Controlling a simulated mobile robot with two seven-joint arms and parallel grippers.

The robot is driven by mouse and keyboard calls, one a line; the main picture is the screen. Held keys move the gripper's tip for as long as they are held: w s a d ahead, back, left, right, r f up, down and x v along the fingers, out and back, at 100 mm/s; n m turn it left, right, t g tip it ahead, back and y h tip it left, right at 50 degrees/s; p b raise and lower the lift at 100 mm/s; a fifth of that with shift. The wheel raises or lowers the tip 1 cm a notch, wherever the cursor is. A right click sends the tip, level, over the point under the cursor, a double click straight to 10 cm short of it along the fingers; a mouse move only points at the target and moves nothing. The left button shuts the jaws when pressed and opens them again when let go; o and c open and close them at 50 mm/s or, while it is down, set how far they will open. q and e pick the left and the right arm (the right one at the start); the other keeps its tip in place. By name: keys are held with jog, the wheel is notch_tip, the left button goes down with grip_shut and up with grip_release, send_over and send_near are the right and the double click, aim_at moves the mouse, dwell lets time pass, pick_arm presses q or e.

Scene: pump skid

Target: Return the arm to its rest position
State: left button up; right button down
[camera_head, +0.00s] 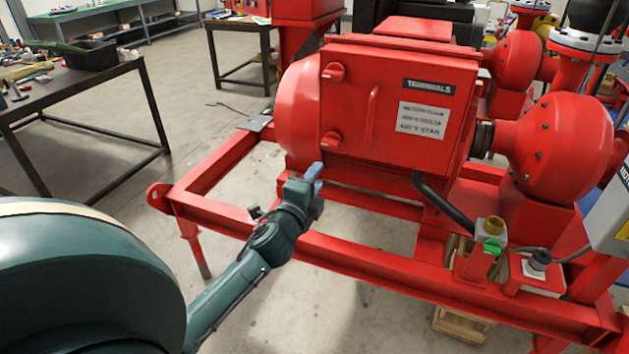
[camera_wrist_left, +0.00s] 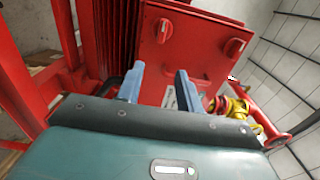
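My left arm comes in from the lower left in the head view. Its left gripper (camera_head: 314,172) is in front of the red terminal box (camera_head: 345,110), above the near beam of the red skid frame (camera_head: 350,258). In the left wrist view the two blue fingers of the left gripper (camera_wrist_left: 160,80) stand apart with nothing between them. The terminal box also shows beyond them (camera_wrist_left: 190,45), with two red knobs; the fingers look clear of it. My right gripper is in neither view.
A dark table (camera_head: 95,95) with a black bin (camera_head: 90,55) and tools stands at the left. A green and a yellow fitting (camera_head: 491,240) sit on the skid at the right. A wooden crate (camera_head: 463,325) is under the skid. Open floor lies between table and skid.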

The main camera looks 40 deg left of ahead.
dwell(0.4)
pick_arm(q)
jog(key=s+d+f+n+g+h+p, duration=0.1)
jog(key=s+d+f+n+g+h, duration=0.5)
jog(key=s+d+f+n, duration=0.6)
jog(key=s+d+f+h, duration=0.1)
jog(key=s+d+f, duration=0.5)
jog(key=s+d, duration=0.2)
jog(key=shift+s+d+f+g+h, duration=0.35)
jog(key=shift+s+d+g+h, duration=0.05)
jog(key=shift+s, duration=0.5)
